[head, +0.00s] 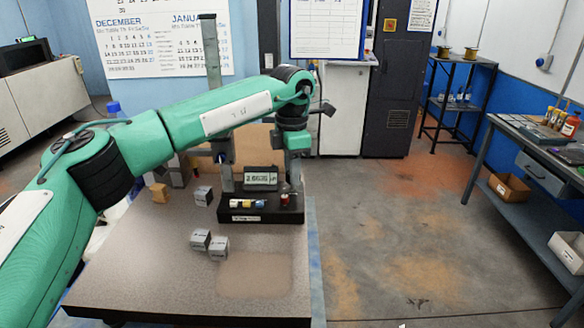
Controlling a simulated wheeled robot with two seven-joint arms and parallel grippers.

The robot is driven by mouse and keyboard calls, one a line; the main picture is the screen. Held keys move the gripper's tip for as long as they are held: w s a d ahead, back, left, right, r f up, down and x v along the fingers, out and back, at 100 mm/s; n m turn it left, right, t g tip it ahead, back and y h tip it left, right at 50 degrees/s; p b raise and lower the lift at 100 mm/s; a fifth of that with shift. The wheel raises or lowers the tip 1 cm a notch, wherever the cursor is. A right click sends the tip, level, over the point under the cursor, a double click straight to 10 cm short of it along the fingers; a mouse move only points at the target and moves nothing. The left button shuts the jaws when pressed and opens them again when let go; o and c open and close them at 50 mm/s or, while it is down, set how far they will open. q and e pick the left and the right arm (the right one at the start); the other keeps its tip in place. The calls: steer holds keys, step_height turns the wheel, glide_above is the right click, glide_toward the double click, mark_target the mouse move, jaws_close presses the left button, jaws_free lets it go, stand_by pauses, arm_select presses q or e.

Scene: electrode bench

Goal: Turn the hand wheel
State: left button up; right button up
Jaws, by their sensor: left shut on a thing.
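My left arm comes in from the left, and its wrist points down over the right end of a black bench device on the stone table. My left gripper (291,178) is shut at the device's right end, low over its base. The hand wheel is mostly hidden behind the gripper, and I cannot make out its rim or angle. The device (262,216) has a dark base, a small display (261,178) and a tall grey column (211,55) on its left. A small red and dark part (284,199) shows just below the fingers. My right gripper is not in view.
Several grey blocks (218,246) stand on the stone table (180,285), left of the device. A yellowish block (159,193) lies farther left. The table's front part is bare. Open floor (420,240) lies to the right, with a blue workbench (530,160) beyond.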

arm_select(q)
steer(key=shift+m, duration=0.7)
steer(key=o, duration=1)
steer(key=shift+c, duration=0.2)
